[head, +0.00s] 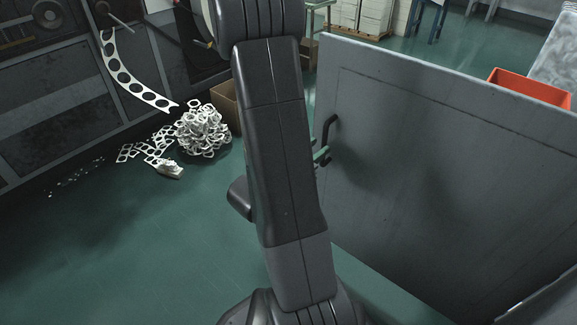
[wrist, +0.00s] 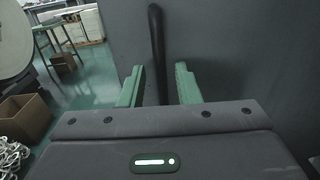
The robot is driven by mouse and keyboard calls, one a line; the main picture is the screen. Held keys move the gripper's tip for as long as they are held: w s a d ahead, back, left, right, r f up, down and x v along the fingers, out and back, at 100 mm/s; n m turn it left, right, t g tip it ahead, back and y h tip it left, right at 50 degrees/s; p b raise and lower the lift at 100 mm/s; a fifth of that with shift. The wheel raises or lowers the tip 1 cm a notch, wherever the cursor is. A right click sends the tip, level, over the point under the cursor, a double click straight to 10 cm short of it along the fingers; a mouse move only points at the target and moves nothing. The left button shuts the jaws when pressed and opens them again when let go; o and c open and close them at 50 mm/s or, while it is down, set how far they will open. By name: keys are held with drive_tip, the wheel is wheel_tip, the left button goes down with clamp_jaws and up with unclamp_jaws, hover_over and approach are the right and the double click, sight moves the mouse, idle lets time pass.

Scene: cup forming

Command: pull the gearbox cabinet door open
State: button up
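The gearbox cabinet door (head: 430,180) is a large flat grey panel filling the right half of the head view. Its left vertical edge stands out over the floor, and its hinge side is not clearly visible. A dark bar handle (head: 327,128) sits near that left edge. In the wrist view the handle (wrist: 157,45) stands upright between the two green fingers of my gripper (wrist: 159,88), with a visible gap on each side. My gripper (head: 321,157) is partly hidden behind my arm in the head view. The handle's lower end is hidden behind the gripper body.
Scrap rings lie in a pile (head: 203,131) on the green floor at left, beside a cardboard box (head: 226,105). Dark machinery (head: 60,95) lines the left. An orange bin (head: 530,88) stands beyond the door. The floor (head: 150,240) at front left is clear.

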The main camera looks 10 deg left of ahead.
drive_tip(key=p+v, duration=0.1)
drive_tip(key=v, duration=0.9)
drive_tip(key=shift+p, duration=0.3)
drive_tip(key=shift+s, duration=0.1)
idle(0.5)
drive_tip(key=shift+b+x, duration=0.85)
drive_tip(key=shift+x, duration=4.25)
drive_tip(key=shift+a, duration=0.1)
